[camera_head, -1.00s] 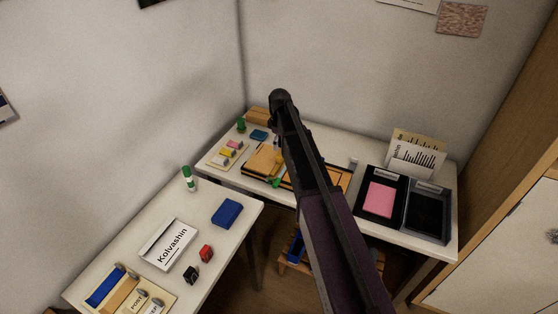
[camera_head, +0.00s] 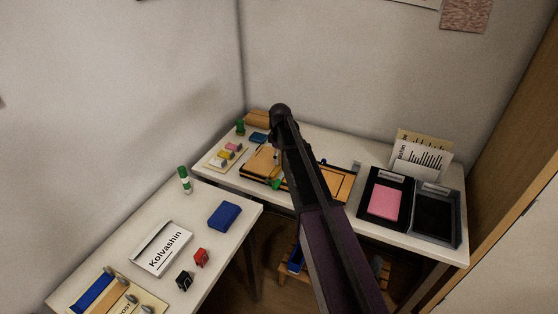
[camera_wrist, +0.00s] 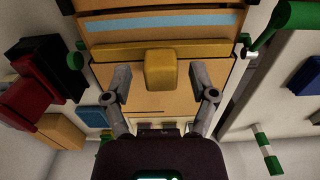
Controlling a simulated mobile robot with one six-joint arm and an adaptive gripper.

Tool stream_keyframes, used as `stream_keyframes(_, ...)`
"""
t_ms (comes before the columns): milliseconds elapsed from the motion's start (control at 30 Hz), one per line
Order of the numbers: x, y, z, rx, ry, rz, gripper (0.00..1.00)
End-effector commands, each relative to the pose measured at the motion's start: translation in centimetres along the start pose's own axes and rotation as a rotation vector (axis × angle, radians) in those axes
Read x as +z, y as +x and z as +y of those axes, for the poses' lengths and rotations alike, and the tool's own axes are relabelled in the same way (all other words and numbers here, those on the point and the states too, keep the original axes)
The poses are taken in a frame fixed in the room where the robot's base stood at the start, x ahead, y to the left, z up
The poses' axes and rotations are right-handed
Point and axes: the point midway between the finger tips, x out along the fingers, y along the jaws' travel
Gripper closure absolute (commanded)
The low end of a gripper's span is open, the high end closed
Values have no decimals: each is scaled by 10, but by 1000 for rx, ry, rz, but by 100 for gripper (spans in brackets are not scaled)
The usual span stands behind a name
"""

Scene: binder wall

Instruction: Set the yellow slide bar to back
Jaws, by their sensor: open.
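The yellow slide bar (camera_wrist: 115,52) spans the tan board (camera_wrist: 212,105) in the wrist view, with a block-shaped yellow knob (camera_wrist: 160,68) at its middle. My gripper (camera_wrist: 159,80) is open, with one finger on each side of the knob and visible gaps between. I cannot tell the height of the fingertips over the bar. In the head view the tan board (camera_head: 335,186) lies on the back table, and my arm hides much of it and the bar.
A pink pad in a black tray (camera_head: 378,220) and a dark tray (camera_head: 455,232) stand right of the board. Small coloured blocks (camera_head: 227,154) lie to its left. In the wrist view a green cylinder (camera_wrist: 292,15) is near the upper right.

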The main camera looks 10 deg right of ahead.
Motion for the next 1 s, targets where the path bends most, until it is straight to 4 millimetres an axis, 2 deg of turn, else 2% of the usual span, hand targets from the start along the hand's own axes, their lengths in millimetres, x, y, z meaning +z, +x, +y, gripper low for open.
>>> stream_keyframes(367,0,2,0,0,0,0,26)
stream_keyframes(400,0,2,0,0,0,0,29)
stream_keyframes(467,0,2,0,0,0,0,46)
stream_keyframes(633,0,2,0,0,0,0,97)
stream_keyframes(667,0,2,0,0,0,0,100)
stream_keyframes(1000,0,2,-3,0,-6,1,100)
